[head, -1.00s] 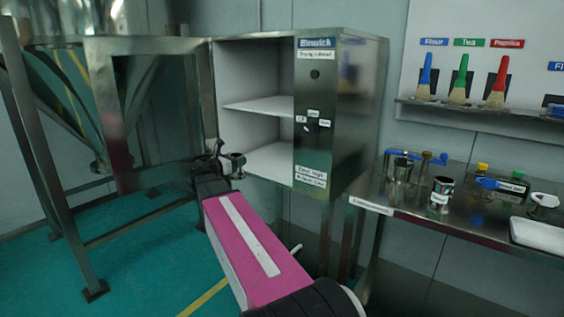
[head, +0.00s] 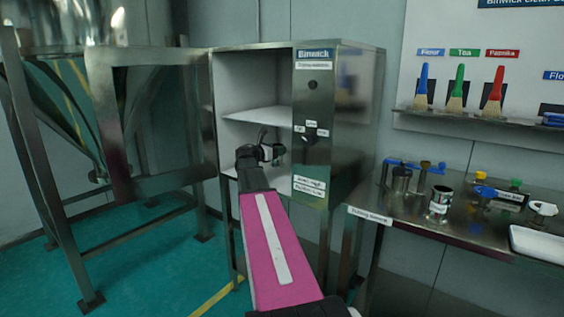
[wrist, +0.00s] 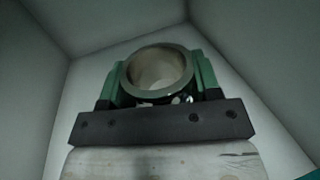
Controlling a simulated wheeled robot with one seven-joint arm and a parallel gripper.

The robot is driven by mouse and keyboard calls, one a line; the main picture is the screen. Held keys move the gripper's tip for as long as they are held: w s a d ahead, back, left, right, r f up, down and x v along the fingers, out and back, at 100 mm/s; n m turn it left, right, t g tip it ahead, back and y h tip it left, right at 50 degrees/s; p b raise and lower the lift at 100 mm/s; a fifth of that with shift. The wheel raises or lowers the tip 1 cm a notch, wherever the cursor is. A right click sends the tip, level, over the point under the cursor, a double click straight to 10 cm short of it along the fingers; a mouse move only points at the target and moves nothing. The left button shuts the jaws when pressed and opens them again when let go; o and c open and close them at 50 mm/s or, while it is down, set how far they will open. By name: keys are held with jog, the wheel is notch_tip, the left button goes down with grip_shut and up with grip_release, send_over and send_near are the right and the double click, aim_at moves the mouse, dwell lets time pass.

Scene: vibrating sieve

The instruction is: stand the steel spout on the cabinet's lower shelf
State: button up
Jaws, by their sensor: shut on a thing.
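The steel spout (wrist: 160,72) is a short, shiny cylinder with an open round rim, held between the green-sided fingers of my gripper (wrist: 158,85) in the wrist view. In the head view my gripper (head: 262,151) is at the open front of the cabinet (head: 365,110), at the height of the lower compartment, and the spout (head: 278,154) shows small at its right side. The lower shelf (head: 229,173) lies below the gripper, partly hidden by my arm. I cannot tell whether the spout touches the shelf.
The middle shelf (head: 262,113) is above the gripper, and the cabinet's front panel (head: 311,170) is close on the right. A steel frame with a hopper (head: 110,120) stands left. The bench (head: 460,228) at right holds several cups and tools.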

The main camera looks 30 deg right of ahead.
aim_at(282, 159)
jog(key=d+f, duration=0.1)
jog(key=d, duration=0.1)
jog(key=shift+w+d+f, duration=0.35)
jog(key=shift+d, duration=0.05)
jog(key=shift+f, duration=2.05)
jog(key=o, duration=1.1)
jog(key=shift+f, duration=0.1)
jog(key=shift+a, duration=0.1)
jog(key=a, duration=0.4)
jog(key=s+a, duration=0.1)
jog(key=a, duration=0.6)
jog(key=shift+s+a, duration=0.3)
jog(key=shift+a, duration=0.05)
